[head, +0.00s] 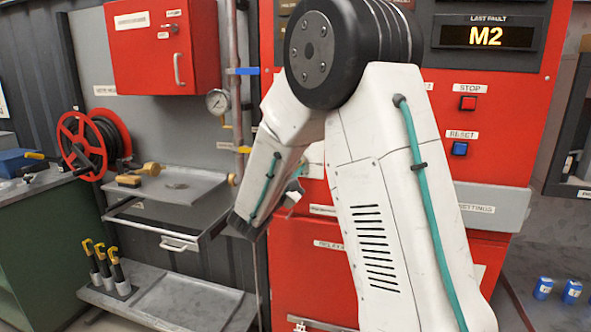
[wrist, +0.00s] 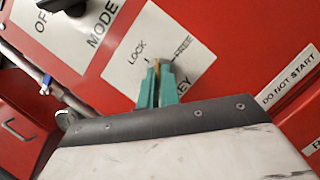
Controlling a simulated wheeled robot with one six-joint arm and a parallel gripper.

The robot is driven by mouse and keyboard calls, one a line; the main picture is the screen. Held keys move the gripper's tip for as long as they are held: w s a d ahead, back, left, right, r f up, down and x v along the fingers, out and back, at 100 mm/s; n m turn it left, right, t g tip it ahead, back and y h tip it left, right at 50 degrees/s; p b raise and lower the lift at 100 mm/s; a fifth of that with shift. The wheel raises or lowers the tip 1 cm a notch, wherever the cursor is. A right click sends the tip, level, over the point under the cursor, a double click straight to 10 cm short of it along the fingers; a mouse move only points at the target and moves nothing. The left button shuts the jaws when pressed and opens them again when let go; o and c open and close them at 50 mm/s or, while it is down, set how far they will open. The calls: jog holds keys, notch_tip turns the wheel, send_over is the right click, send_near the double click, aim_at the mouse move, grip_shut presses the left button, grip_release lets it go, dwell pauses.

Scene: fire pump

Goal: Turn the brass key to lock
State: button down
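The brass key (wrist: 157,66) shows in the wrist view as a thin brass edge between the teal fingers of my gripper (wrist: 158,82). The fingers are close together on either side of it, against the white key label (wrist: 125,72). The label reads LOCK on the left, FREE on the right and KEY below. The fingers hide most of the key, and I cannot tell exactly which mark it points to. In the head view my arm covers the key and most of the gripper, in front of the red panel (head: 300,262).
In the wrist view a black knob (wrist: 62,4) sits by the OFF and MODE labels, and a pipe (wrist: 62,92) runs at left. In the head view a red box (head: 160,48), a gauge (head: 217,101), a grey tray (head: 178,186) and a hose reel (head: 92,142) stand left.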

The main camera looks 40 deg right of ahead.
jog(key=shift+s+d+n+t+y, duration=0.1)
jog(key=shift+n+t+y, duration=0.15)
jog(key=shift+n+t, duration=1.1)
jog(key=shift+s+d+n+t+y, duration=0.1)
jog(key=shift+n+t+y, duration=0.25)
jog(key=shift+n, duration=1.9)
jog(key=shift+n+t+y, duration=0.2)
jog(key=shift+n+t, duration=0.7)
jog(key=shift+n, duration=1.3)
jog(key=c, duration=1.6)
grip_release()
jog(key=shift+a, duration=0.1)
